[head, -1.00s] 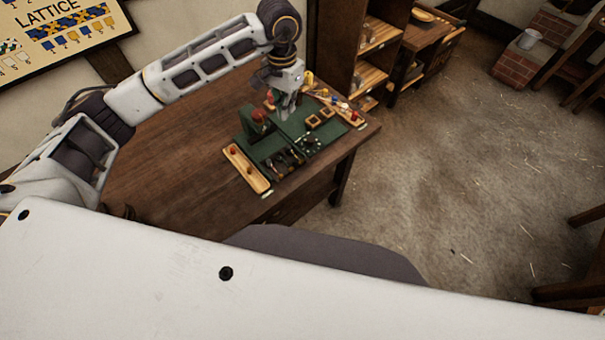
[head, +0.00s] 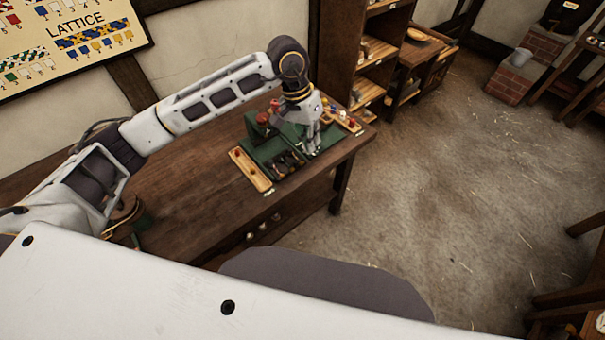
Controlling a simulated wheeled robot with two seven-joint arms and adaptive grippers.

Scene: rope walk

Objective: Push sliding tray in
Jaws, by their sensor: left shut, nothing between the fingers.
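A green box or work board (head: 262,152) sits near the table's right end. A narrow light wooden tray (head: 248,170) with small red pieces juts out at its left side. Another wooden strip (head: 349,123) with red and white pieces lies at its far right side. I cannot tell which one is the sliding tray. My left gripper (head: 313,149) points down over the right part of the green box, shut and empty, and hides part of it. I cannot tell if it touches anything. My right gripper is out of view.
The brown wooden table (head: 190,190) is clear to the left of the box. A shelf unit (head: 375,55) stands behind its far end. Open floor (head: 430,170) lies to the right. A lattice poster (head: 70,35) hangs on the wall.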

